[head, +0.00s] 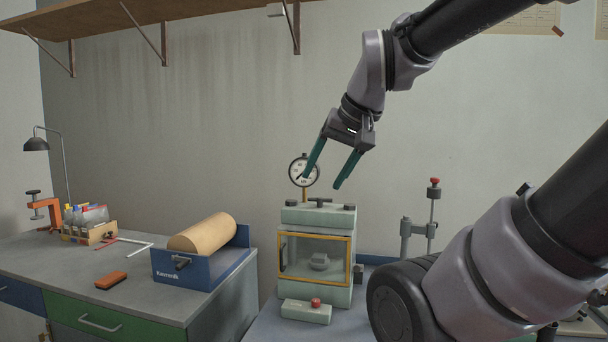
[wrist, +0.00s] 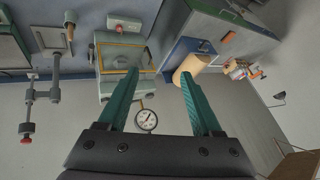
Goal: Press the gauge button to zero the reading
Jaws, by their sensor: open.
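A small red button (head: 316,302) tops a pale green box (head: 303,312) in front of a pale green press with a yellow-framed window (head: 316,257). The button also shows small near the top of the wrist view (wrist: 118,28). A round white dial gauge (head: 303,171) stands on a brass stem above the press; its reading is too small to tell. My gripper (head: 322,182) is open and empty, with teal fingers pointing down. It is well above the button, and one fingertip overlaps the gauge's edge in the head view. Whether they touch I cannot tell.
A stand with a red knob (head: 434,182) is right of the press. On the left bench are a blue holder (head: 200,272) with a tan roll, an orange block (head: 111,280) and a rack of bottles (head: 90,232). A wooden shelf (head: 95,18) hangs above. Air around my gripper is mostly free.

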